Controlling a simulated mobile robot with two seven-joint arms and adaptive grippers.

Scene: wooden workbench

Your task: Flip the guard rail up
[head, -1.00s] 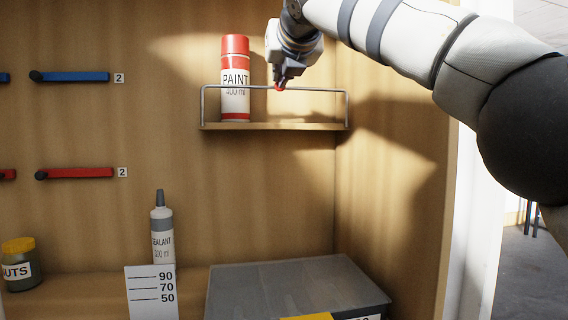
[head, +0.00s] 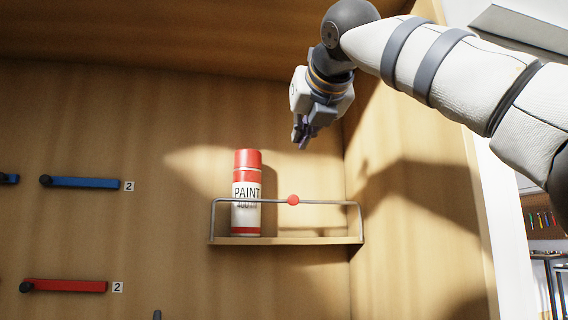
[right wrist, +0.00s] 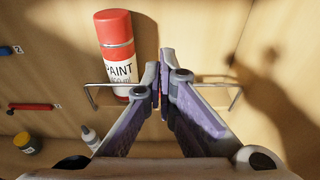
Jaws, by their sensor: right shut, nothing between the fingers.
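The guard rail (head: 330,203) is a thin grey metal bar with a red knob (head: 293,200) at its middle. It stands upright along the front of a small wooden shelf (head: 290,241), with the bar across the front of the paint can. The rail also shows in the right wrist view (right wrist: 101,84), its middle hidden behind my fingers. The red and white paint can (head: 247,190) stands on the left part of the shelf. My right gripper (head: 302,146) is shut and empty, above the rail and clear of it. My left gripper is out of view.
A blue lever (head: 85,183) and a red lever (head: 65,286) are on the back panel at the left. A side wall (head: 400,170) stands right of the shelf. The right half of the shelf is bare. A sealant bottle (right wrist: 90,136) and a yellow-lidded jar (right wrist: 27,142) show below in the wrist view.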

